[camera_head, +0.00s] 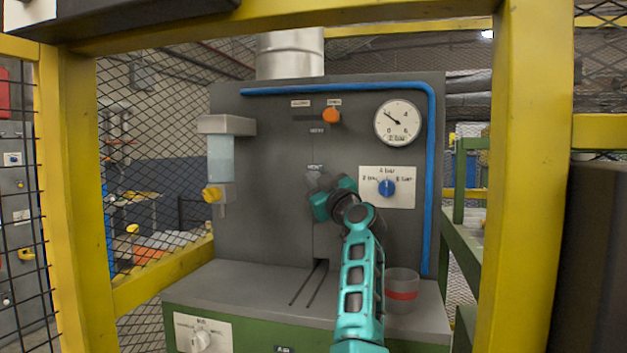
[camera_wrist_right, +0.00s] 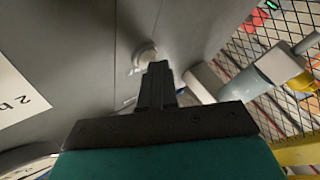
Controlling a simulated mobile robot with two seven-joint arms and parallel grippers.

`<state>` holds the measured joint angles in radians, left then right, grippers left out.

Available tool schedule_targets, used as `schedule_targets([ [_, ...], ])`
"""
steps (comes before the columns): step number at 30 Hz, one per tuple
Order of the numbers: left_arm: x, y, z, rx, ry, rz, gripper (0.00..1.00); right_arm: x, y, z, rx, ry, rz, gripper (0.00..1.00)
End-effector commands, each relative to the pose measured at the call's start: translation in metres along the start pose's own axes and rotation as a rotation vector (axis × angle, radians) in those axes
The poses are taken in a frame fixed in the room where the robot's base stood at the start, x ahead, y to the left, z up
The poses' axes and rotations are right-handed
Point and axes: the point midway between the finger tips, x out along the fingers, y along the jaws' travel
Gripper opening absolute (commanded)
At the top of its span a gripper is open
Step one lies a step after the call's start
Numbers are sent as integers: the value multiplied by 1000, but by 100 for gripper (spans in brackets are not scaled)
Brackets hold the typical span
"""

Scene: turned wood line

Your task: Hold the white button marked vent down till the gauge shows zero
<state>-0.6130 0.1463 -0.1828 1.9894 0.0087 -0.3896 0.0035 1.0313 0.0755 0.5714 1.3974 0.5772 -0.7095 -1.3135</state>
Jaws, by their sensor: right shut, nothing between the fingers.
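The vent label (camera_head: 314,167) is on the grey machine panel, and the area just below it is mostly covered by my right gripper (camera_head: 320,184). In the right wrist view a round pale button (camera_wrist_right: 146,52) stands out from the panel. My right gripper's fingers (camera_wrist_right: 157,68) are shut and empty, with their tips right at the button's lower edge in that picture. I cannot tell whether they touch it or whether it is pressed. The round white gauge (camera_head: 398,123) at upper right has its needle pointing up and left, off the zero mark. My left gripper is not in view.
A blue selector knob (camera_head: 387,187) on a white plate is right of my gripper. An orange knob (camera_head: 332,115) is above. A clear cup with a red band (camera_head: 402,290) stands on the ledge beside my right arm. Yellow guard posts (camera_head: 528,180) frame the opening.

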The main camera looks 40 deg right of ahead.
Motion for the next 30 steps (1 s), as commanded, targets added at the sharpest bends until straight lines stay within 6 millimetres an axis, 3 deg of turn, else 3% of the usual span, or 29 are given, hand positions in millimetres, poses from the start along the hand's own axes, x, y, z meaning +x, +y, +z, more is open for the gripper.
schedule_targets([
  [30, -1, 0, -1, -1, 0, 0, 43, -7, -4, -4, -2, -2, 1, 0],
])
